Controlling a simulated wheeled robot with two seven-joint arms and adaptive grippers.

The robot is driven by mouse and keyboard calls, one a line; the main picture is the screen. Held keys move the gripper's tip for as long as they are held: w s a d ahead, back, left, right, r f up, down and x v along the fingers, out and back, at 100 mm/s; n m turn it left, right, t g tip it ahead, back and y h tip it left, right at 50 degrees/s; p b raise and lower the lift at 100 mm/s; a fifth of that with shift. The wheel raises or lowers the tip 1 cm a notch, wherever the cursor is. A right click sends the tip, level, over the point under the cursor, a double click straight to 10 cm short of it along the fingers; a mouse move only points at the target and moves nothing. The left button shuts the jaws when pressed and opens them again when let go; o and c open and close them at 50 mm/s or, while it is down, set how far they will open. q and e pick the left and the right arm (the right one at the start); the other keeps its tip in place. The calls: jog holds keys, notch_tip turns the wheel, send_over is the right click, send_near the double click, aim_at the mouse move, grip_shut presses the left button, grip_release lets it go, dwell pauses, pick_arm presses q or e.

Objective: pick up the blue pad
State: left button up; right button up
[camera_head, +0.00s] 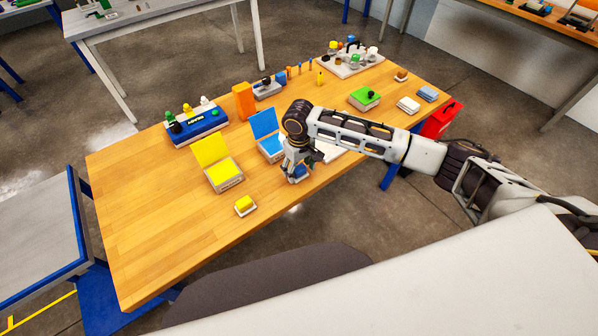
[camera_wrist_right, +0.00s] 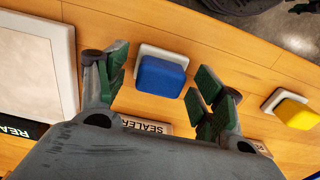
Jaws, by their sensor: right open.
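The blue pad (camera_wrist_right: 161,77) lies on a small white base (camera_wrist_right: 157,52) on the wooden table in the right wrist view. In the head view a bit of the blue pad (camera_head: 299,172) shows under my right gripper (camera_head: 297,163), which hides most of it. My right gripper is open in the wrist view (camera_wrist_right: 160,84), with its green-padded fingers on either side of the pad. I see a gap between the fingers and the pad. My left gripper is not in view.
A yellow pad (camera_head: 244,203) on a white base sits to the left. An open box with a blue lid (camera_head: 264,124) and one with a yellow lid (camera_head: 210,150) stand behind. A white-bordered panel (camera_wrist_right: 35,65) lies beside the gripper. The table's left end is clear.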

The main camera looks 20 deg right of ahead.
aim_at(299, 168)
jog(key=shift+f, duration=0.2)
dwell(0.3)
jog(key=c, duration=1.1)
jog(key=shift+r, duration=0.1)
jog(key=shift+r+b, duration=0.4)
jog(key=shift+r, duration=4.5)
jog(key=o, duration=0.5)
jog(key=c, duration=0.4)
